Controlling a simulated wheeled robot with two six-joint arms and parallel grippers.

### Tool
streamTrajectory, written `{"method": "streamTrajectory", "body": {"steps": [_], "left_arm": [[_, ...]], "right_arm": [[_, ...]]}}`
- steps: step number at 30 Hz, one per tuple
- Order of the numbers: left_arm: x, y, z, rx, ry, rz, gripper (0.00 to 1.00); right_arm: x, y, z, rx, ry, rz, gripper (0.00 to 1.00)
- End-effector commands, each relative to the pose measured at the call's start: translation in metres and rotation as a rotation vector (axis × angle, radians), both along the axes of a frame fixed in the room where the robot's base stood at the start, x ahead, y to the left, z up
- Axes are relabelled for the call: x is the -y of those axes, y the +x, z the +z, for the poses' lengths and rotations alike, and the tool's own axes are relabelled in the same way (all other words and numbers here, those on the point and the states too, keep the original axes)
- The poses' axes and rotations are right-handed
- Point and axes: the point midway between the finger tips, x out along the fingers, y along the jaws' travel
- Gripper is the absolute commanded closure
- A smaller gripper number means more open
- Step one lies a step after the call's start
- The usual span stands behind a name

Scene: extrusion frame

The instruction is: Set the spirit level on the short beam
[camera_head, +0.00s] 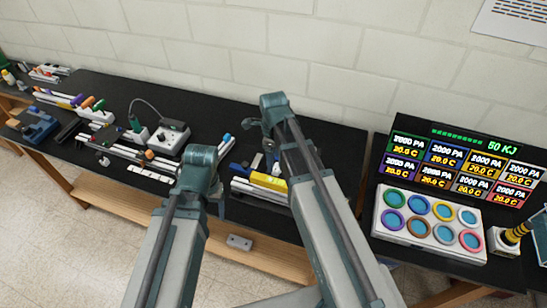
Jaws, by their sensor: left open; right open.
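A yellow bar, which looks like the spirit level (268,181), lies at the front of the black workbench, partly behind my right arm. A white beam (245,189) lies right beside it; I cannot tell whether they touch. Other white beams (120,150) lie further left, and I cannot tell which is the short beam. My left gripper (215,189) is near the bench's front edge, left of the yellow bar, mostly hidden by its arm. My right gripper (257,124) is above the bench behind the yellow bar, partly hidden. Both are open, and I see nothing held.
A white box with a cable (170,134) and several small parts crowd the bench's left half. On the right, a second bench carries a display panel (462,170) and a white tray with coloured round cups (428,240). A block wall stands behind. The bench's back middle looks clear.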

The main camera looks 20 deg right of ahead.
Motion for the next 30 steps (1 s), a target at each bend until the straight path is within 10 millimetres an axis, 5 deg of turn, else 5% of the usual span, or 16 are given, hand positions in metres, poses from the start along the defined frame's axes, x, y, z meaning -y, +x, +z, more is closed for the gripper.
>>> {"method": "streamTrajectory", "body": {"steps": [8,24,30], "left_arm": [[0.000,0.000,0.001,0.000,0.000,0.001,0.30],[0.000,0.000,0.001,0.000,0.000,0.001,0.30],[0.000,0.000,0.001,0.000,0.000,0.001,0.30]], "right_arm": [[-0.008,-0.009,0.001,-0.004,-0.004,0.126,0.31],[-0.085,-0.108,0.002,-0.089,-0.029,1.786,0.31],[-0.099,-0.134,0.002,-0.126,-0.018,2.253,0.31]]}}
